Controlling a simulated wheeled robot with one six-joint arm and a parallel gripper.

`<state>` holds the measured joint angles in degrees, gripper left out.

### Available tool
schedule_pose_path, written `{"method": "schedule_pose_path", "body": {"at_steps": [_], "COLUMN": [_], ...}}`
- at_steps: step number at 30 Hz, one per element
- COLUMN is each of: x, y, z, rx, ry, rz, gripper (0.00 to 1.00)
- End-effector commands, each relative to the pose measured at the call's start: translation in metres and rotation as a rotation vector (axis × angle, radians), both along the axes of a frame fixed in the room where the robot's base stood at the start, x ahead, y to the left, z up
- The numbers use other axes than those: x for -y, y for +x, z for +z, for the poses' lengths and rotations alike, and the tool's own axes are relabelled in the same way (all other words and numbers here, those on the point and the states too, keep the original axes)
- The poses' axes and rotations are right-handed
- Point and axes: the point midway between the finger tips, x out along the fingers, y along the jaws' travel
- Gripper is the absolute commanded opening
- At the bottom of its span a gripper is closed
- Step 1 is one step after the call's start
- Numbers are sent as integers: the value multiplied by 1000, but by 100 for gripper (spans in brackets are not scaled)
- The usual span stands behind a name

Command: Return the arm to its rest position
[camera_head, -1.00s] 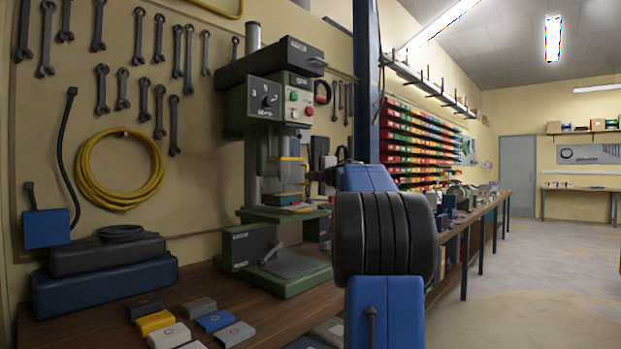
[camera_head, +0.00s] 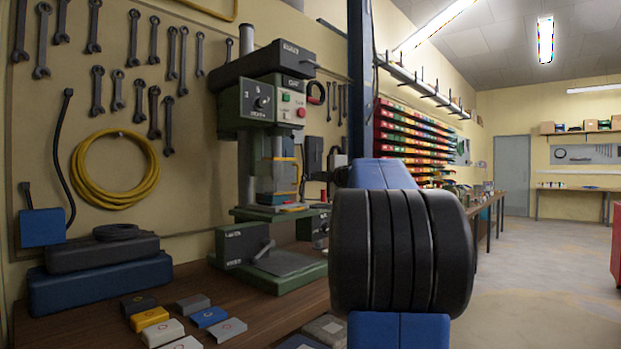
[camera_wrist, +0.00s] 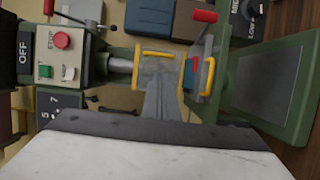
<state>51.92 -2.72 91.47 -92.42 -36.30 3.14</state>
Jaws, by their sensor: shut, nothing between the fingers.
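My gripper (camera_wrist: 160,98) shows in the wrist view as a narrow grey pair of fingers, closed together with nothing between them. It points at the drill press (camera_wrist: 150,68), which appears turned on its side there. In the head view my blue arm with its thick black joint stands upright right of centre, and my gripper is mostly hidden behind it. The drill press (camera_head: 262,115) stands on the bench to the left of my arm. I cannot tell the exact gap between gripper and press.
Several small socket boxes, including a yellow one (camera_head: 149,319) and a blue one (camera_head: 209,317), lie on the wooden bench (camera_head: 80,325). A blue case (camera_head: 100,283) lies behind them. Wrenches and a yellow hose (camera_head: 116,168) hang on the wall. Open floor (camera_head: 545,260) lies to the right.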

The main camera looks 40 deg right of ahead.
Motion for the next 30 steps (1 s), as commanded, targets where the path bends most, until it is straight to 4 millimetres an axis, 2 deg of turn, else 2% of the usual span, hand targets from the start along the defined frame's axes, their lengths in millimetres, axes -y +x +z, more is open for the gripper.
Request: {"method": "schedule_pose_path", "body": {"at_steps": [10, 14, 18, 22, 26, 30], "x": [-1, -11, -45, -83, -119, -160], "y": [-7, -5, -4, -11, -25, -48], "z": [0, 2, 6, -3, -28, -71], "rx": [1, 22, 95, 168, 206, 202], "ry": [0, 21, 105, 244, 402, 582], "rz": [-1, -10, -53, -121, -194, -273], "gripper": [0, 0, 0, 0, 0, 0]}}
